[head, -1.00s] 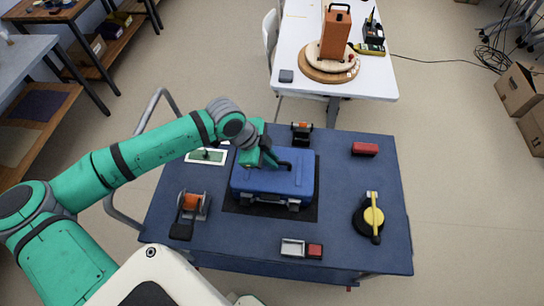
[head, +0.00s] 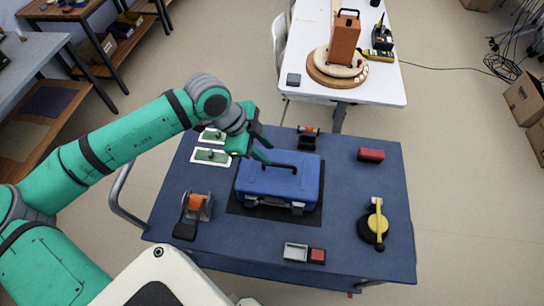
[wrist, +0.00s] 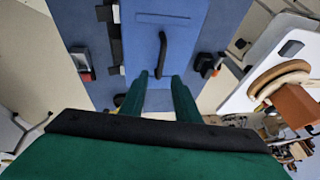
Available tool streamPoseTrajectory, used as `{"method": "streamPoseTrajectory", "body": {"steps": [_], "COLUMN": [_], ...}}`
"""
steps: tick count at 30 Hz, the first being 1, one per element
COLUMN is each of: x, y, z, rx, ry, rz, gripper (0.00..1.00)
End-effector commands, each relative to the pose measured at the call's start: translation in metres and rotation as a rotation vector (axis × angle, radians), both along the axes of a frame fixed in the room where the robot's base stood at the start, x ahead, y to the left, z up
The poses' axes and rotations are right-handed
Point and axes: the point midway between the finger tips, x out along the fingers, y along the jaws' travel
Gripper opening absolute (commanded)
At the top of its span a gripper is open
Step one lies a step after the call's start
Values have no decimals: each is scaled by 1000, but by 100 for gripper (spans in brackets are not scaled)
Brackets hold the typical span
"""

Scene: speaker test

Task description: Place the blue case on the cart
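The blue case (head: 278,183) lies flat on a dark mat (head: 238,208) on the blue top of the cart (head: 345,225). Its dark handle (head: 272,165) is on the upper face. My gripper (head: 267,147) is just above and behind the handle's left end, with its fingers spread. In the wrist view my gripper's two green fingers (wrist: 160,77) stand apart with nothing between them.
Around the mat are an orange-and-black device (head: 196,208), green-and-white cards (head: 211,156), a red block (head: 371,155), a yellow-and-black tool (head: 375,222) and a grey tray (head: 296,252). A white table (head: 385,90) behind holds an orange case (head: 344,40). The cart's right side has bare patches.

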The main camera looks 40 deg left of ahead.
Motion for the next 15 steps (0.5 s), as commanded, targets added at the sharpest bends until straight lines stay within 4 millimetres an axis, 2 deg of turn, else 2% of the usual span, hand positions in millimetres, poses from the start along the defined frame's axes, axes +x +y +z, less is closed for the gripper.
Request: {"method": "streamPoseTrajectory", "body": {"steps": [6, 15], "x": [-9, -11], "y": [6, 7], "z": [23, 28], "rx": [-1, 0], "ry": [0, 1], "rz": [1, 0], "gripper": [29, 29]}}
